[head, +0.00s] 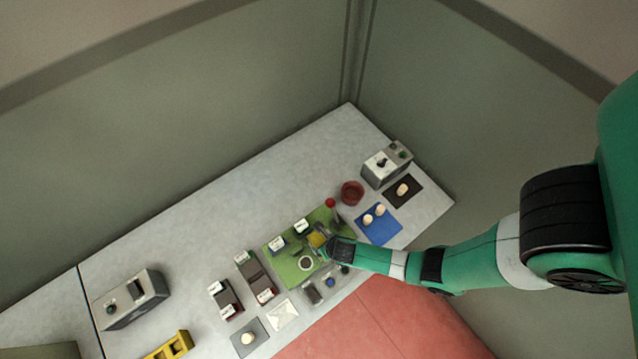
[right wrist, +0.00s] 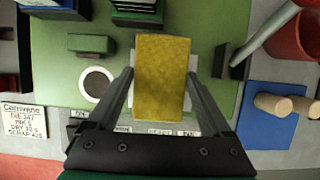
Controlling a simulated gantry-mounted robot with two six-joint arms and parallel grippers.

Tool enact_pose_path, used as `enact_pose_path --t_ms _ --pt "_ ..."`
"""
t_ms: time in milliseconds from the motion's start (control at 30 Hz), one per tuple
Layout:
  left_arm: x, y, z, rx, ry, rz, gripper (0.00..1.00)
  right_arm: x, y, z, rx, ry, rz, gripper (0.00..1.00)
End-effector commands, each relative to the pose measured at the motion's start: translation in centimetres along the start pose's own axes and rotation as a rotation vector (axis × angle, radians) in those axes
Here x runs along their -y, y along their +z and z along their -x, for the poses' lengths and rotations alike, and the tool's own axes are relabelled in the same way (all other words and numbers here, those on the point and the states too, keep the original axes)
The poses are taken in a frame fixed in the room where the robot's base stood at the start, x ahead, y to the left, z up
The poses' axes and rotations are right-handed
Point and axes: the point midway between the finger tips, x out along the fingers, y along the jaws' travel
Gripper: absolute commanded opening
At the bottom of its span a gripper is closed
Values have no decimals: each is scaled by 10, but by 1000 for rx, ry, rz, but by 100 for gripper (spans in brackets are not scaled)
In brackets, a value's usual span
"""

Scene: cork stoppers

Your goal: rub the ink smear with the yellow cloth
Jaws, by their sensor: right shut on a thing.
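The yellow cloth (head: 316,239) is a small block-like pad over the green mat (head: 285,268). In the right wrist view the cloth (right wrist: 162,75) stands between the two fingers of my right gripper (right wrist: 160,82), which is shut on it. In the head view my right gripper (head: 325,244) reaches in from the right over the mat. I cannot make out an ink smear in either view; the cloth and gripper cover part of the mat. I cannot tell whether the cloth touches the mat. My left gripper is not in view.
A round white-rimmed dish (right wrist: 97,85) is left of the cloth on the mat. Dark green blocks (right wrist: 137,10) stand behind. Right are a red cup (head: 352,192) and a blue mat (head: 379,224) with corks. A printed card (right wrist: 24,121) lies left. The table's back left is clear.

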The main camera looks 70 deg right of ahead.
Motion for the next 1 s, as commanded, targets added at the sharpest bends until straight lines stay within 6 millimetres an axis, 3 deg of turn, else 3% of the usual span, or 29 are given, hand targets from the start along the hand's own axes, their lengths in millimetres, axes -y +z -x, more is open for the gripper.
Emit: enact_pose_path --t_ms 233,567,867,1000 --pt "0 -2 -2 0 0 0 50 9 -4 0 -8 -8 -1 39" --pt "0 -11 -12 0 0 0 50 39 -4 1 -11 -9 -1 39" --pt "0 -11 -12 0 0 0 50 39 -3 1 -8 -6 2 39" --pt "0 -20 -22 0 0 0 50 39 3 13 -6 -5 2 39"
